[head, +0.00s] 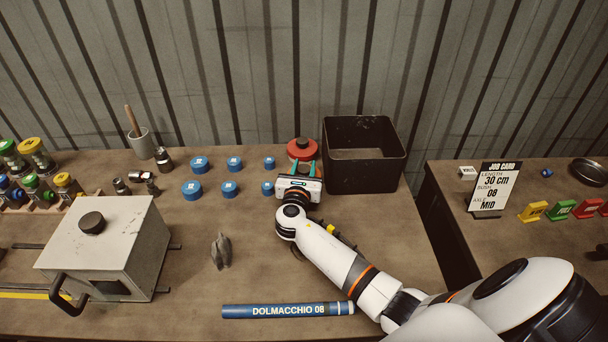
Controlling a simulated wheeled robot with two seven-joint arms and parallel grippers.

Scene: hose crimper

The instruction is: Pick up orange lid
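An orange-red round lid (294,153) with a dark raised centre sits at the back of the workbench, just left of a black bin. My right gripper (304,166) reaches in from the lower right and points toward the lid. Its two teal fingers are apart, at the lid's near side, and nothing shows between them. The fingers overlap the lid's near edge in the picture, so I cannot tell whether they touch it. My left gripper is not in view.
The black bin (364,180) stands close to the right of the gripper. Several blue caps (200,164) lie to the left. A grey box machine (105,250) stands front left. A blue tube (288,310) lies in front. A job card (494,187) stands on the right table.

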